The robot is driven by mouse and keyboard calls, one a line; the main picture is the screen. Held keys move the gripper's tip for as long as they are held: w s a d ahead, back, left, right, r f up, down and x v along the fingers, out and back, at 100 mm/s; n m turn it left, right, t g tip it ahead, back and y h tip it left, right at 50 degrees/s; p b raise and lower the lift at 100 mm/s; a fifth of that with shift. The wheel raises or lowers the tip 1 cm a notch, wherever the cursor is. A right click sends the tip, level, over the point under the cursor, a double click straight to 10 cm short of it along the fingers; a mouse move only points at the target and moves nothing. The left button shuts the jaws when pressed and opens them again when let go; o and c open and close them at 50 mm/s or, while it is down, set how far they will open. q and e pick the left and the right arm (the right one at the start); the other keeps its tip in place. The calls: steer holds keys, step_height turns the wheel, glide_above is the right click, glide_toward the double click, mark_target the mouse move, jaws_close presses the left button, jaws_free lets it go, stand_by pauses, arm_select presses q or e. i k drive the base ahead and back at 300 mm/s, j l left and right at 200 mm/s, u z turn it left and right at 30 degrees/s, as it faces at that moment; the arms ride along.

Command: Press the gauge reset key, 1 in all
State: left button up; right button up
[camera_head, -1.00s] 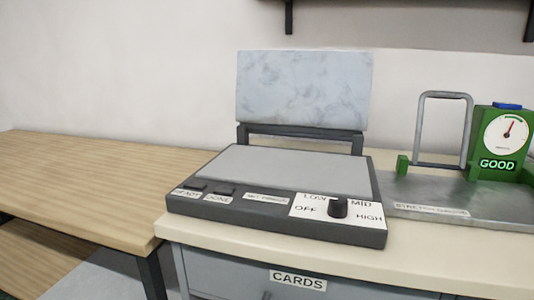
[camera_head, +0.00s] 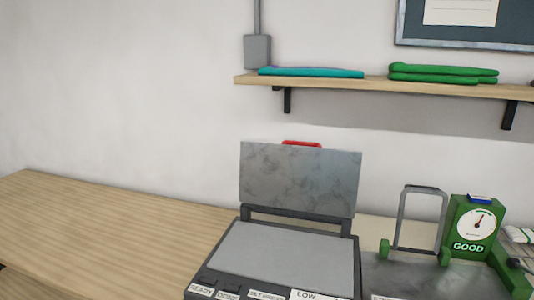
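The green gauge (camera_head: 472,228) stands at the right on a grey metal plate. It has a round white dial with a red needle and a lit "GOOD" label below the dial. A blue key (camera_head: 480,198) sits on top of the gauge; I cannot tell whether this is the reset key. A grey metal loop frame (camera_head: 420,218) with green feet stands just left of the gauge. Neither of my grippers shows in the view.
A press with a raised grey lid (camera_head: 299,178) and flat bed (camera_head: 284,249) stands left of the gauge. A wooden table (camera_head: 110,235) at the left is clear. A wall shelf (camera_head: 375,90) holds folded teal and green cloths. A board hangs at the upper right.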

mark_target(478, 199)
steer(key=z, duration=1.3)
